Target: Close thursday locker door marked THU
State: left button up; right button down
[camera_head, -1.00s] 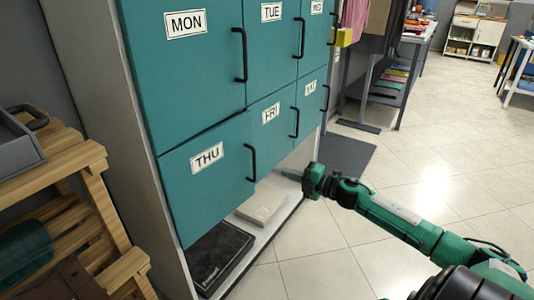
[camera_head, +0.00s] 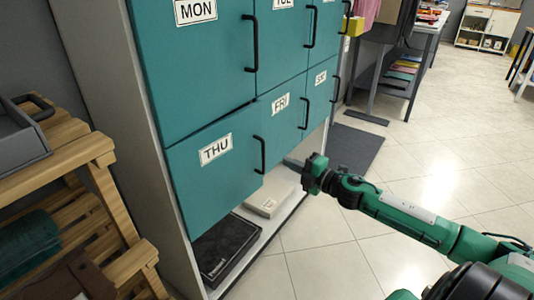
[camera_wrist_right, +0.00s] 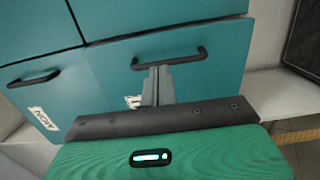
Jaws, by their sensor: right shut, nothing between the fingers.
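The teal THU locker door (camera_head: 215,185) is at the lower left of the locker block in the head view, with a black handle (camera_head: 260,154) near its right edge. My left gripper is out of view.
The FRI door (camera_head: 282,118) and MON door (camera_head: 195,70) adjoin the THU door. A black case (camera_head: 225,248) and a pale box (camera_head: 270,198) sit on the low shelf below. A wooden rack (camera_head: 95,150) stands left.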

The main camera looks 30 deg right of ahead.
aim_at(260, 146)
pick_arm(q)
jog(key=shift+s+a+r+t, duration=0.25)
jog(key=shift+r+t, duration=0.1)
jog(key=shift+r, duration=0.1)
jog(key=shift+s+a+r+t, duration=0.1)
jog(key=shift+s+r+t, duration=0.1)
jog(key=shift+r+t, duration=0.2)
pick_arm(e)
jog(key=shift+x, duration=4.75)
jog(key=shift+w+a+n+g+y, duration=0.15)
jog(key=shift+w+n+g+y, duration=0.15)
jog(key=shift+w+y, duration=0.55)
jog(key=shift+w+a, duration=0.1)
jog(key=shift+w, duration=0.45)
jog(key=shift+r+n, duration=0.15)
jog(key=shift+n, duration=0.15)
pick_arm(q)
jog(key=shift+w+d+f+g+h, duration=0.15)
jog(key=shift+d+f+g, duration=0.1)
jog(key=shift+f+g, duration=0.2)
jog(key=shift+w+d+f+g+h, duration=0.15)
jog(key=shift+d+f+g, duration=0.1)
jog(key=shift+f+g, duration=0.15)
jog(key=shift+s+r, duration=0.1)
pick_arm(e)
jog(key=shift+r, duration=0.1)
